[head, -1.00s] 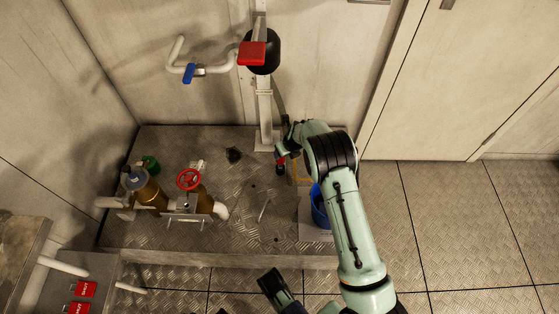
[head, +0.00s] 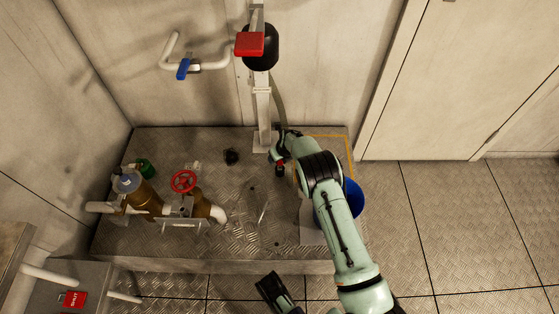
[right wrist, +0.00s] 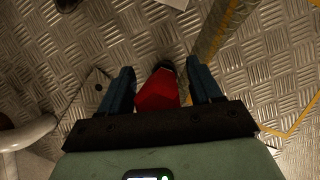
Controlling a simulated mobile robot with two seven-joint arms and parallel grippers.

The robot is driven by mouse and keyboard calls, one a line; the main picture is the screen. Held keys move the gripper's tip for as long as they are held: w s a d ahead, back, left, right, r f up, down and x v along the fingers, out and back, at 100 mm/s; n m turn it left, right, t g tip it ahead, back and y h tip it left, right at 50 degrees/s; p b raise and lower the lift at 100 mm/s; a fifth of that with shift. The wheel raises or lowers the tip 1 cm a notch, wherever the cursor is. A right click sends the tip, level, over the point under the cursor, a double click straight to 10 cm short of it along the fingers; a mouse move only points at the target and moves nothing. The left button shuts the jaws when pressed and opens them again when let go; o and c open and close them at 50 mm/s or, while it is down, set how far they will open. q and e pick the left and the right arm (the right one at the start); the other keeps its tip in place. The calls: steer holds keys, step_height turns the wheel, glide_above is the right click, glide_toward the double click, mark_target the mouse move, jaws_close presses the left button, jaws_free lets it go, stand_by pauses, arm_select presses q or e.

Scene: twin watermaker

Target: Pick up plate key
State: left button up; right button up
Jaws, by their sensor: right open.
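My right gripper (head: 279,147) reaches down over the raised metal platform, beside the foot of the white post. In the right wrist view its two fingers (right wrist: 161,88) are apart. A red piece with a dark end (right wrist: 158,92) shows between them, with gaps on both sides. A small red and black item shows under the gripper in the head view (head: 279,169); I cannot tell for certain that it is the plate key. A thin light rod (head: 262,213) lies on the platform. My left gripper (head: 273,290) is at the bottom edge, its jaws unclear.
The platform (head: 235,235) carries brass valves with a red handwheel (head: 184,181) at left. A blue bucket (head: 353,197) stands right of my arm, partly hidden. The white post (head: 262,105) with a red and black fitting rises behind. The floor at right is clear.

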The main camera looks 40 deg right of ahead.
steer(key=c, duration=1)
steer(key=shift+r, duration=0.15)
arm_select(q)
steer(key=w+d+r+t+p, duration=0.1)
steer(key=w+r+t+p, duration=0.2)
steer(key=w+r+p, duration=0.2)
steer(key=w+r, duration=0.2)
steer(key=w, duration=0.1)
steer(key=shift+d+r+m, duration=0.3)
steer(key=shift+d+r, duration=0.05)
steer(key=shift+r, duration=0.05)
arm_select(e)
step_height(320, 180, up, 20)
steer(key=shift+f, duration=0.1)
steer(key=o, duration=0.3)
jaws_close()
